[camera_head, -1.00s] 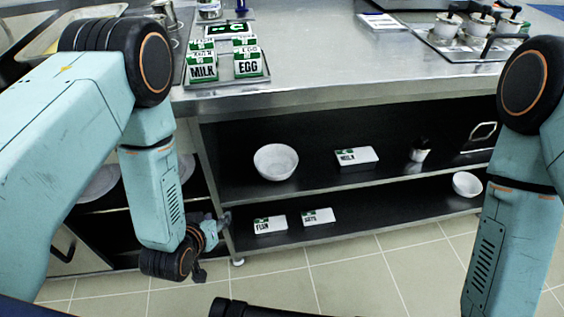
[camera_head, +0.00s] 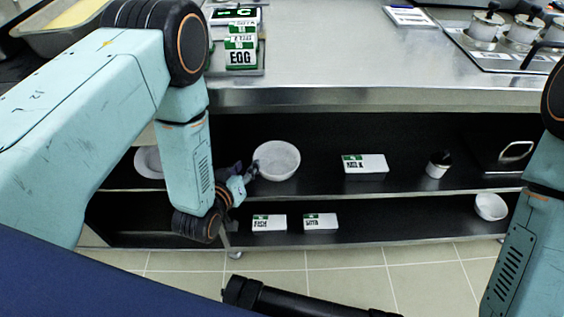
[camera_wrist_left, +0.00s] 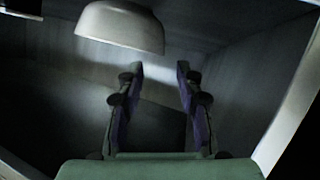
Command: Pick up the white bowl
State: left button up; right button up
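A white bowl (camera_head: 277,160) stands upright on the upper shelf under the steel counter. My left gripper (camera_head: 246,171) is just left of this bowl, at about shelf height. In the left wrist view the gripper (camera_wrist_left: 161,68) is open with nothing between its two fingers. A white bowl (camera_wrist_left: 120,28) shows there beyond the fingertips, up and to the left, apart from them. A second, smaller-looking white bowl (camera_head: 490,207) sits on the lower shelf at the right. My right arm shows at the right edge, but its gripper is out of the picture.
The counter's front edge (camera_head: 390,96) overhangs the shelves. A white labelled box (camera_head: 365,164) and a dark-topped white container (camera_head: 438,164) stand right of the bowl. Two labelled boxes (camera_head: 269,223) (camera_head: 320,222) lie on the lower shelf. A white dish (camera_head: 149,161) is at the left.

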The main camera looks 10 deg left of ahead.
aim_at(258, 152)
pick_arm(q)
jog(key=shift+w, duration=0.2)
jog(key=shift+b+x, duration=0.45)
jog(key=shift+x, duration=0.3)
jog(key=b+x, duration=0.3)
jog(key=x, duration=0.3)
jog(key=shift+c, duration=0.3)
grip_shut()
